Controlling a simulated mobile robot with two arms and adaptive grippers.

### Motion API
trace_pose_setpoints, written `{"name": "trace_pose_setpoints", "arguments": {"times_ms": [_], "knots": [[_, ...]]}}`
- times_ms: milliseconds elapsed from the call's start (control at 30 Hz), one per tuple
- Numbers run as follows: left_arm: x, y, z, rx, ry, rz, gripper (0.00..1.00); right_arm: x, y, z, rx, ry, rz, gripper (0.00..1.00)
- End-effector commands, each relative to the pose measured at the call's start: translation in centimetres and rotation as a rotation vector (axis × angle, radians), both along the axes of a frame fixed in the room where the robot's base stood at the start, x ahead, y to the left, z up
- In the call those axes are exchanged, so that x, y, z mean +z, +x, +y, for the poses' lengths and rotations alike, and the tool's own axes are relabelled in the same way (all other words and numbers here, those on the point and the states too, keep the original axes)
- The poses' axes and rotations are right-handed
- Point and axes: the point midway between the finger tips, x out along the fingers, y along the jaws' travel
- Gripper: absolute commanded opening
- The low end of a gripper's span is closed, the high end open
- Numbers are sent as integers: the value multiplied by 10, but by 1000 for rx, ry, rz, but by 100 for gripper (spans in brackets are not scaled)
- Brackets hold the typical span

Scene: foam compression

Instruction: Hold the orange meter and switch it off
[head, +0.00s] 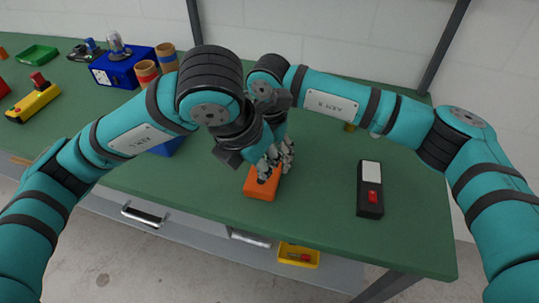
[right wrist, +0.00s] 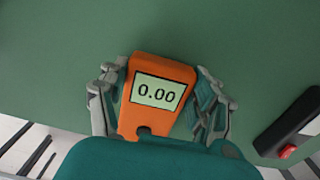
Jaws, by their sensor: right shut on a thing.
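The orange meter (head: 262,187) lies on the green table near its front edge, below the crowded wrists of both arms. In the right wrist view the meter (right wrist: 140,117) has a lit display reading 0.00 and a dark knob or notch below it. My right gripper (right wrist: 162,82) is shut on the meter, with fingers along both sides. My left gripper (head: 264,168) is close above the meter in the head view. Its fingers overlap those of the right gripper, so its opening and any contact are unclear.
A black device (head: 370,197) with a red switch lies to the right. A yellow device (head: 33,102), a blue box (head: 120,70) and a green tray (head: 37,54) stand at the left. A yellow bin (head: 313,257) is below the table. The table between meter and black device is clear.

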Motion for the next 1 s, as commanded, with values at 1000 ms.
{"name": "trace_pose_setpoints", "arguments": {"times_ms": [1000], "knots": [[16,30,2,-1215,-97,-632,0,0,0,0,0,1,0,24]]}}
